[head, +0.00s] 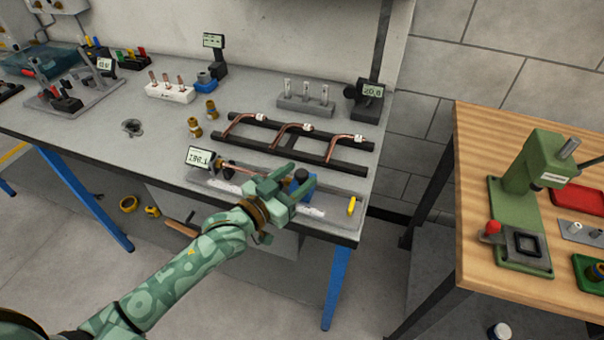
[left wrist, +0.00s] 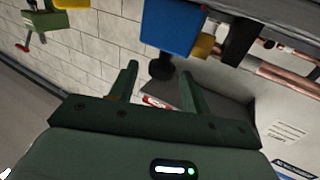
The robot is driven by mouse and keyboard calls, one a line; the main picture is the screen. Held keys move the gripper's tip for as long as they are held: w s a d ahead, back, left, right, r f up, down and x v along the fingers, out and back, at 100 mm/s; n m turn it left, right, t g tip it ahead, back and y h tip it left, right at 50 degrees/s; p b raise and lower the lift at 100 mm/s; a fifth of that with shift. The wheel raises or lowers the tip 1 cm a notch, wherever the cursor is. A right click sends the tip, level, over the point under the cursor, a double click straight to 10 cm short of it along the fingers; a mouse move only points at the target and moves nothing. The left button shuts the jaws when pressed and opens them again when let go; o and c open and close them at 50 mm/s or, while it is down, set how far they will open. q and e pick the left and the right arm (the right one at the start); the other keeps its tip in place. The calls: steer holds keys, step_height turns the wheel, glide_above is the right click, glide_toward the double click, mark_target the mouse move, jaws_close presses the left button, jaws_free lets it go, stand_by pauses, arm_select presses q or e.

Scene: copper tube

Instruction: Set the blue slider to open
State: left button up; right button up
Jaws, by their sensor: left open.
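The blue slider (head: 301,175) shows as a small blue piece on the grey tray-like fixture at the bench's front edge, partly hidden by my left gripper. In the left wrist view a blue block (left wrist: 168,27) hangs at the top with yellow behind it; a dark round knob (left wrist: 161,68) sits below it, between my fingertips in the picture. My left gripper (head: 296,179) is open around the blue piece in the head view; its fingers (left wrist: 160,74) are apart in the wrist view. I cannot tell whether they touch anything. My right gripper is in neither view.
The grey fixture (head: 345,212) carries a display (head: 199,157) at left and a yellow piece (head: 351,206) at right. Behind it stands a black rack (head: 328,142) with bent copper tubes. A wooden table (head: 470,150) with a green press (head: 530,180) stands right, across a gap.

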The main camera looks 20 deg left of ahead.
arm_select(q)
steer(key=shift+x, duration=1.1)
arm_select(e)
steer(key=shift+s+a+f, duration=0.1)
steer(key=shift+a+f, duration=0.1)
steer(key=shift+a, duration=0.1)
arm_select(q)
steer(key=shift+c, duration=0.3)
